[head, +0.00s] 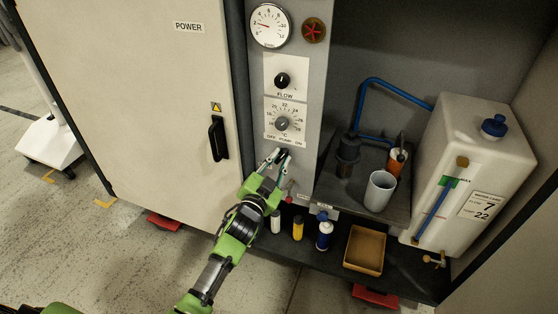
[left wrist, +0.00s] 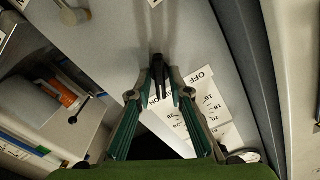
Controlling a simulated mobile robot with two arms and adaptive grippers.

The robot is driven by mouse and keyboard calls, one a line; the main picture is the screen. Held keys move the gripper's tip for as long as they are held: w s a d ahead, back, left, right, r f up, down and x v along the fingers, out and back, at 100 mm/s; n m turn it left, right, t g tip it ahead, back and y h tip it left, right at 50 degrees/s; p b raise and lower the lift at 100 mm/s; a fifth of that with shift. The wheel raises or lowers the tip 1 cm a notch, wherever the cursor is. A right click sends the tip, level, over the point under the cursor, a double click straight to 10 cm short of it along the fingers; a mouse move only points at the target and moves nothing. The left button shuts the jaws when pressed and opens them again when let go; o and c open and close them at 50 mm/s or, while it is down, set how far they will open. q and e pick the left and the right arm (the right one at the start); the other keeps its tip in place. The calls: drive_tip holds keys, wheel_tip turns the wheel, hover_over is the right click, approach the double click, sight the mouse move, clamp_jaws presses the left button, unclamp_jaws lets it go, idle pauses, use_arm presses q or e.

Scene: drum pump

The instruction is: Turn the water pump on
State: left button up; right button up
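The pump switch, a small black lever (left wrist: 157,75), stands out from the grey control panel (head: 256,95). In the head view the lever (head: 283,153) is small and partly hidden, just under the OFF – PUMP – ON label (head: 284,140). My left gripper (head: 277,160) is at the panel. In the left wrist view its fingertips (left wrist: 159,76) are apart, one on each side of the lever, with narrow gaps showing. I cannot tell which way the lever is set. My right gripper is not in view.
The temperature dial (head: 282,123) and flow knob (head: 282,80) sit above the switch. A cabinet door with a black handle (head: 217,138) is to the left. A grey cup (head: 379,190), white tank (head: 470,165), several bottles and a brown tray (head: 364,250) are to the right.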

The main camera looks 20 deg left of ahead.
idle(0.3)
use_arm(q)
drive_tip(key=shift+s, duration=0.2)
drive_tip(key=s, duration=1.1)
drive_tip(key=shift+s+a, duration=0.3)
drive_tip(key=shift+a, duration=0.05)
